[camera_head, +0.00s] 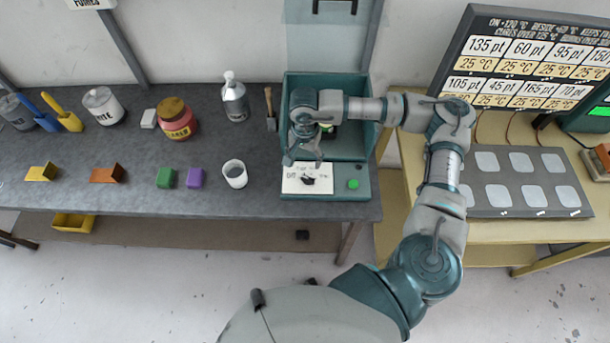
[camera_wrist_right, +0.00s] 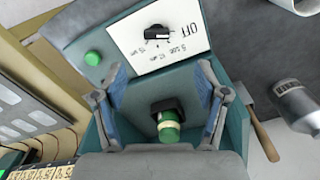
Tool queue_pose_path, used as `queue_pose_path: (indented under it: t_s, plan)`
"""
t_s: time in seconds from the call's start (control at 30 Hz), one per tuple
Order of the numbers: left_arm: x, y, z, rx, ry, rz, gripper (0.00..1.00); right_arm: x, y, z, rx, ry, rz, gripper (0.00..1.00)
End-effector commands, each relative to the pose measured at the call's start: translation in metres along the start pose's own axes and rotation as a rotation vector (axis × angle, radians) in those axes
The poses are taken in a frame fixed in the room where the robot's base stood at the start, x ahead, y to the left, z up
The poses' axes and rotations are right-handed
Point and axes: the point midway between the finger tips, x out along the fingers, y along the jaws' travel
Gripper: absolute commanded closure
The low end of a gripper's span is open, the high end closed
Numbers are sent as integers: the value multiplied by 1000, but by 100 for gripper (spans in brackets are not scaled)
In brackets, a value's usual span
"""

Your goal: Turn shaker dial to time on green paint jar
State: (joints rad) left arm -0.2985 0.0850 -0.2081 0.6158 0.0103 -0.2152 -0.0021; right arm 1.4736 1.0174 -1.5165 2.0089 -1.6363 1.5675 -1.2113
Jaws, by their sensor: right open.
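The teal shaker (camera_head: 372,82) stands at the right end of the grey bench with its box open. On its white front panel (camera_head: 289,183) is a black dial (camera_head: 308,179); the wrist view shows the dial (camera_wrist_right: 157,32) beside "OFF" and small time marks, its exact setting unclear. The green paint jar (camera_wrist_right: 169,127) sits inside the shaker against a black holder; in the head view it is mostly hidden by my wrist. I cannot read a time on it. My right gripper (camera_head: 303,160) is open and empty, above the panel's back edge, apart from the dial. My left gripper is out of view.
A green button (camera_head: 353,184) is right of the dial. A hammer-like tool (camera_head: 270,108) and a grey bottle (camera_head: 235,98) stand left of the shaker. A white cup (camera_head: 235,174) is at the bench front. A yellow table (camera_head: 490,228) with a pad board is on the right.

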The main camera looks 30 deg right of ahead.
Motion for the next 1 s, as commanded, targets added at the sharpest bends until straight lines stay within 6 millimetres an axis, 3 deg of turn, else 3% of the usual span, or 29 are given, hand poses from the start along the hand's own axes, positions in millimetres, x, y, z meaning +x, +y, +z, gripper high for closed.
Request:
queue_pose_path:
  t_s: [0.3,0.5,0.7,0.97,1.0]
  plan:
    - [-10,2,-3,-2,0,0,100,77,4,-4,4,-6,1,27]
    - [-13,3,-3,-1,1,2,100,110,1,0,4,-4,1,27]
    - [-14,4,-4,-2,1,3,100,122,-1,3,3,0,2,27]
    - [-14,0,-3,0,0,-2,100,124,1,-1,4,-4,-2,27]
    - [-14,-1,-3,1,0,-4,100,125,2,-1,4,-4,-2,37]
